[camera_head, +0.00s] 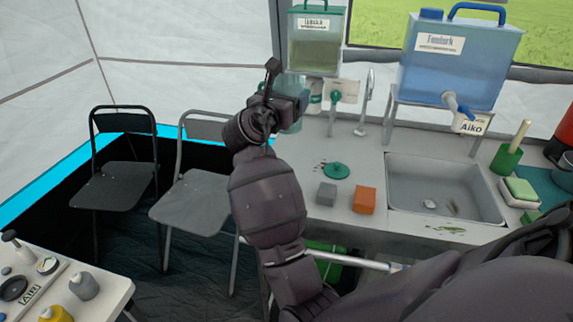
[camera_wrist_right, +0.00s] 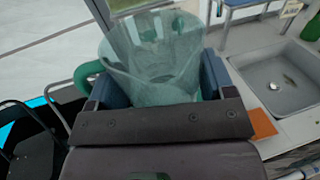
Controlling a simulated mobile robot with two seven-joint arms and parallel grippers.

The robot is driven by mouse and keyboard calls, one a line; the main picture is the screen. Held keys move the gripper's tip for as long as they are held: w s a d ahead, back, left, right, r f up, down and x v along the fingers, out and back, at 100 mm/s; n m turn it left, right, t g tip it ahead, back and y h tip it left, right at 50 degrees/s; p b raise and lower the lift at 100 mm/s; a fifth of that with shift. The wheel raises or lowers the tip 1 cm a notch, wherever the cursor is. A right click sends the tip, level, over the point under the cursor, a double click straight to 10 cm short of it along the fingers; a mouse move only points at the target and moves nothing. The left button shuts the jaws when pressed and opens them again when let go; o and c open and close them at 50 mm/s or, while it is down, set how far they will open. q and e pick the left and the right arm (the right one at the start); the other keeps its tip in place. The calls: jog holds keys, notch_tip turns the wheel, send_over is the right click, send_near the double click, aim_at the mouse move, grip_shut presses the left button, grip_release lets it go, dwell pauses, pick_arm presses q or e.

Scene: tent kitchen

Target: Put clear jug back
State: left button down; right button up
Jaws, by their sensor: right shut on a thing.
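The clear jug (camera_wrist_right: 158,50) is see-through with a pale teal tint and has a green handle (camera_wrist_right: 86,76) on its left side in the right wrist view. My right gripper (camera_head: 280,98) is shut on it, with a blue-grey finger on each side of the jug's body. The jug looks empty. In the head view, part of the jug (camera_head: 292,122) shows behind the gripper, in front of the green-lidded container at the back left of the counter. I cannot tell whether its base touches the counter. My left gripper is out of view.
The counter (camera_head: 310,160) holds a green-lidded tank (camera_head: 316,42), a tap (camera_head: 364,108), a green lid (camera_head: 336,170), grey (camera_head: 327,194) and orange (camera_head: 365,200) blocks. Right are a sink (camera_head: 440,185) and a blue tank (camera_head: 455,65) on a stand. Folding chairs (camera_head: 195,195) stand left.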

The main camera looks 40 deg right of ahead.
notch_tip(320, 180, down, 18)
jog(key=b, duration=0.5)
jog(key=shift+f, duration=0.1)
jog(key=shift+f+b, duration=0.35)
jog(key=shift+f, duration=0.2)
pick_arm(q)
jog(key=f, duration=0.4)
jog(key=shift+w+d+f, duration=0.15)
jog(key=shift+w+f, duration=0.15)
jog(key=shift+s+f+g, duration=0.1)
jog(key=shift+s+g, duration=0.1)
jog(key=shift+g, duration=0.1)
pick_arm(e)
jog(key=shift+f, duration=0.15)
jog(key=o, duration=1)
jog(key=shift+f, duration=0.1)
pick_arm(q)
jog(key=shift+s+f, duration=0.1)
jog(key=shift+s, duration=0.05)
